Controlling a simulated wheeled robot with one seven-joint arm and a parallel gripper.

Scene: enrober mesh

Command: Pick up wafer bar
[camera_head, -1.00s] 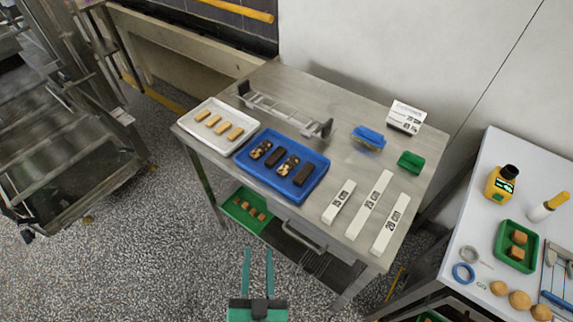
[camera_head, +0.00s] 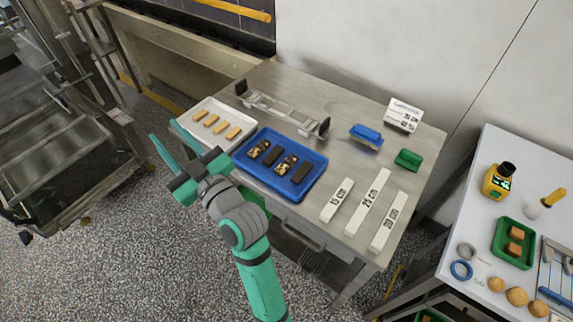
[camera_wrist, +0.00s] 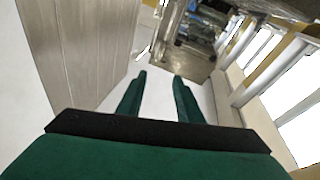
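Several tan wafer bars (camera_head: 217,126) lie in a row on the white tray (camera_head: 184,125) at the left end of the steel table. My gripper (camera_head: 162,142) is beside the tray's left front edge, its two green fingers spread apart and empty. The wrist view shows both fingers (camera_wrist: 158,95) apart with nothing between them. No wafer bar can be made out in the wrist view.
A blue tray (camera_head: 255,170) with dark and nut-topped bars sits right of the white tray. A metal rack (camera_head: 280,112) stands behind. White length blocks (camera_head: 367,203) lie at right. A second table (camera_head: 470,225) holds a bottle and a green tray.

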